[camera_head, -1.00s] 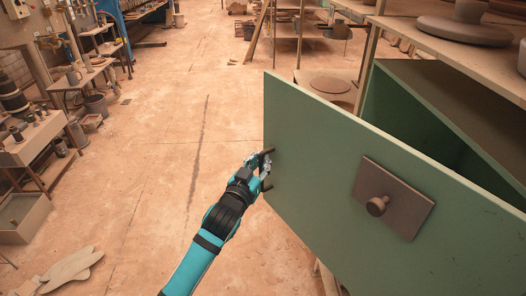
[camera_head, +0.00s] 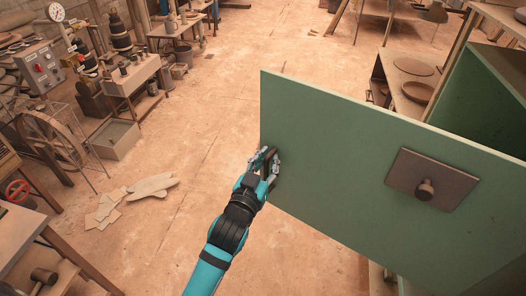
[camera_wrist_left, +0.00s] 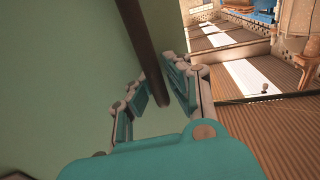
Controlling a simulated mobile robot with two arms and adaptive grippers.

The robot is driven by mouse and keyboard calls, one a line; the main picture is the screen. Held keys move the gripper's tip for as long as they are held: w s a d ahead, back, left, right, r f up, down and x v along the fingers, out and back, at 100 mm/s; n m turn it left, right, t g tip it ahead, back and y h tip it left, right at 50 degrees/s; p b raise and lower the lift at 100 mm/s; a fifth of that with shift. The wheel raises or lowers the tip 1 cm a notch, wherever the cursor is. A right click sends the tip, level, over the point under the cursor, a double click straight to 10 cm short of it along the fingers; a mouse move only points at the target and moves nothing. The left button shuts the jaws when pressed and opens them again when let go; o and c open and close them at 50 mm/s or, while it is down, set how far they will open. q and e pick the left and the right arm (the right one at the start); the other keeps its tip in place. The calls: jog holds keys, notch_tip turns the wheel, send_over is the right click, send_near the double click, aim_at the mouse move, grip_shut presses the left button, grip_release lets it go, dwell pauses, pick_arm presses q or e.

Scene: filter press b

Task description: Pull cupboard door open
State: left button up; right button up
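The green cupboard door (camera_head: 340,150) stands swung out from the cupboard (camera_head: 490,90), whose open inside shows behind it at the right. My right gripper is not in view.
Open floor (camera_head: 200,130) lies to the left of the door. A bench with pots (camera_head: 135,80), a grey bin (camera_head: 116,138), flat pieces on the floor (camera_head: 150,185) and a table with a mallet (camera_head: 40,278) stand further left.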

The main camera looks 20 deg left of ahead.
pick_arm(q)
jog(key=shift+o, duration=0.4)
jog(key=w, duration=0.1)
jog(key=w+d+f, duration=0.1)
jog(key=shift+w, duration=0.3)
jog(key=s+a, duration=0.1)
jog(key=s, duration=1)
jog(key=shift+f, duration=0.15)
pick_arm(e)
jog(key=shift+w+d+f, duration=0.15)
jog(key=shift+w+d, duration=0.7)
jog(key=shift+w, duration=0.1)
pick_arm(q)
jog(key=shift+w, duration=0.1)
